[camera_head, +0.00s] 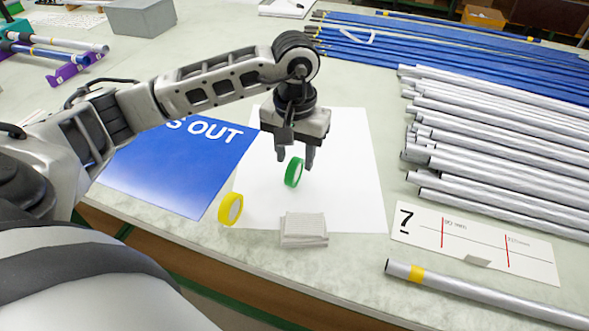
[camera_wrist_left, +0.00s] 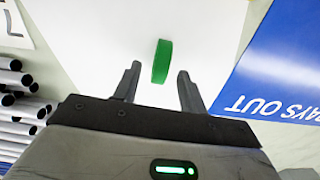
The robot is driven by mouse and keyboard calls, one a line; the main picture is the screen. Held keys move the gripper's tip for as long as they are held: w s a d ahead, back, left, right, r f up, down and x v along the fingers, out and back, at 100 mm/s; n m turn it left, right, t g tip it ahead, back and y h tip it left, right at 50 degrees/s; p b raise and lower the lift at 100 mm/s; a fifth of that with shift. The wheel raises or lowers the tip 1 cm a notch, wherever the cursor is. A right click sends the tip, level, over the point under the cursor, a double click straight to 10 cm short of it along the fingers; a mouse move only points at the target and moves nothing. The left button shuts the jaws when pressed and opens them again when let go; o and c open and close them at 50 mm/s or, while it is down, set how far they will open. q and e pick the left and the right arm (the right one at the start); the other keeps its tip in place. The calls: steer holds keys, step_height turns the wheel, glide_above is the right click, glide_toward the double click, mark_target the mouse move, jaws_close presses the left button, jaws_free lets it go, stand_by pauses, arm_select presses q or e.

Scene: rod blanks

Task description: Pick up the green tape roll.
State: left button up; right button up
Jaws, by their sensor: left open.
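The green tape roll (camera_head: 294,172) stands on its edge on a white sheet (camera_head: 350,190) in the head view. It also shows in the left wrist view (camera_wrist_left: 161,62), seen nearly edge-on, between and a little beyond the fingertips. My left gripper (camera_head: 295,160) is open, its fingers pointing down above and just behind the roll. In the left wrist view its two fingers (camera_wrist_left: 158,75) are spread with a gap on each side of the roll. I see no contact. My right gripper is not in view.
A yellow tape roll (camera_head: 231,209) and a grey ridged block (camera_head: 304,229) stand near the front edge. A blue sign (camera_head: 180,160) lies left. Silver rods (camera_head: 490,140) and a marked card (camera_head: 475,243) are right, blue rods (camera_head: 450,55) behind.

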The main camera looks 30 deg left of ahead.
mark_target(295, 161)
arm_select(q)
step_height(295, 161, down, 4)
steer(key=shift+f+p, duration=0.2)
steer(key=shift+p, duration=0.1)
jaws_close()
steer(key=shift+r, duration=0.15)
steer(key=shift+r, duration=0.2)
step_height(295, 161, up, 2)
steer(key=shift+r+b, duration=0.2)
steer(key=shift+b, duration=0.3)
steer(key=s+d+r+b, duration=0.1)
steer(key=s+d+r, duration=0.5)
steer(key=s+r, duration=0.4)
steer(key=shift+s+d, duration=0.35)
steer(key=shift+s, duration=0.9)
